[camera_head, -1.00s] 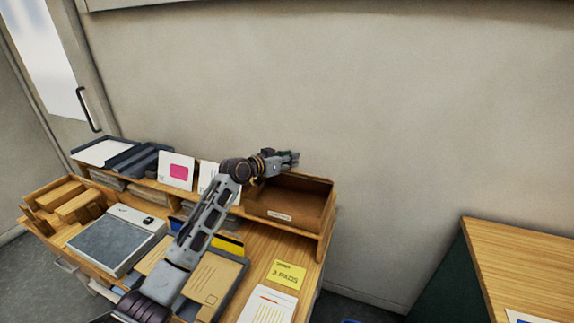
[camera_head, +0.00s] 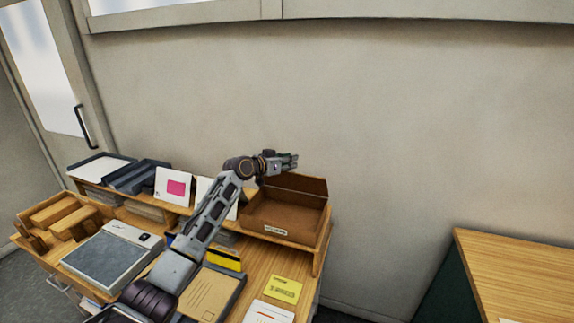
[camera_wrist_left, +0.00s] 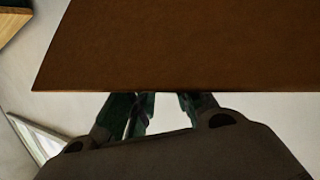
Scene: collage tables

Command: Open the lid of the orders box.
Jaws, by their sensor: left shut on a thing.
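The orders box (camera_head: 277,230) is a brown open-topped box with a small white label on its front. It stands at the right end of the raised wooden shelf. Its lid (camera_head: 308,184) stands up along the back, and the box's inside shows. My left gripper (camera_head: 293,161) is at the lid's upper edge, left of its middle, shut on the lid. In the left wrist view the lid (camera_wrist_left: 190,45) fills the upper middle as a brown panel and hides the fingertips of the gripper (camera_wrist_left: 160,105). My right gripper is not in view.
A grey-topped scale (camera_head: 105,255), a wooden sorter (camera_head: 60,215), dark trays (camera_head: 135,177) and a pink-marked card (camera_head: 174,187) are to the left. A yellow note (camera_head: 284,289) lies in front of the box. Plain wall is behind; another table (camera_head: 520,270) stands right.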

